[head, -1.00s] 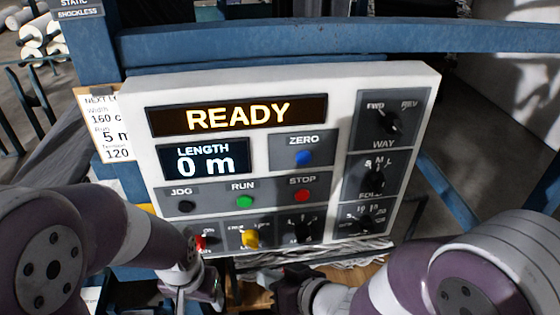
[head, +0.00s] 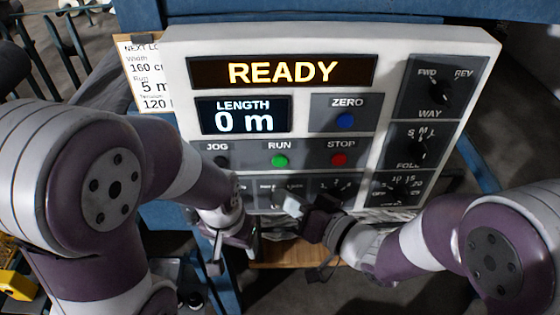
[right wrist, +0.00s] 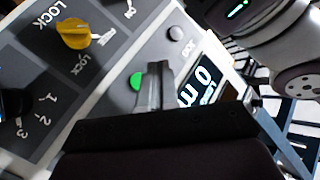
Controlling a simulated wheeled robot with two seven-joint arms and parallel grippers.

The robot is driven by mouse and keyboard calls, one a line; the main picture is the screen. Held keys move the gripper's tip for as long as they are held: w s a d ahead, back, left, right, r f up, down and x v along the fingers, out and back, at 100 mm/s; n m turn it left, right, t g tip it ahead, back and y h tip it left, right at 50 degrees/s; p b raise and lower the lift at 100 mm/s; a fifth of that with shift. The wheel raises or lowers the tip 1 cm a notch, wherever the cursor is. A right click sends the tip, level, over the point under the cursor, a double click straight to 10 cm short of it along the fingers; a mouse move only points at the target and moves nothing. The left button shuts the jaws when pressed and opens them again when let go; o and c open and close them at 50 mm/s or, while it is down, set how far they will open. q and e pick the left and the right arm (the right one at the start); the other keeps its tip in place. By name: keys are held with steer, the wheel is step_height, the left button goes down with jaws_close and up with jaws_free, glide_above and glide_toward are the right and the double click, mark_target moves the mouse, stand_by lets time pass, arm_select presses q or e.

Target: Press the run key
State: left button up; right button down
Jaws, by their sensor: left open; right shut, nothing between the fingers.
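The run key is a green round button (head: 280,161) under the word RUN on the white control panel (head: 482,45). In the right wrist view the green key (right wrist: 137,80) shows just left of my right fingertips, which partly cover it. My right gripper (head: 292,204) is shut and empty, in front of the panel's bottom row, below the run key in the head view. I cannot tell how far its tips are from the panel. My left gripper (head: 233,246) is open and empty, low and left of the right one. The display (head: 282,72) reads READY.
The black JOG key (head: 221,161) is left of run, the red STOP key (head: 339,159) right, the blue ZERO key (head: 345,121) above right. The length display (head: 244,116) reads 0 m. A yellow knob (right wrist: 73,33) and rotary knobs (head: 437,91) stick out nearby.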

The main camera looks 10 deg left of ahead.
mark_target(280, 161)
steer(key=w, duration=0.1)
steer(key=w+a, duration=0.1)
steer(key=w, duration=0.3)
steer(key=shift+w+a, duration=0.2)
steer(key=shift+a, duration=0.05)
steer(key=shift+w, duration=0.1)
stand_by(1.7)
steer(key=shift+w+a, duration=0.15)
steer(key=shift+w, duration=0.15)
steer(key=shift+w+a, duration=0.1)
steer(key=shift+w, duration=0.3)
stand_by(0.8)
steer(key=shift+s, duration=0.1)
steer(key=shift+s+d, duration=0.2)
steer(key=shift+s, duration=0.5)
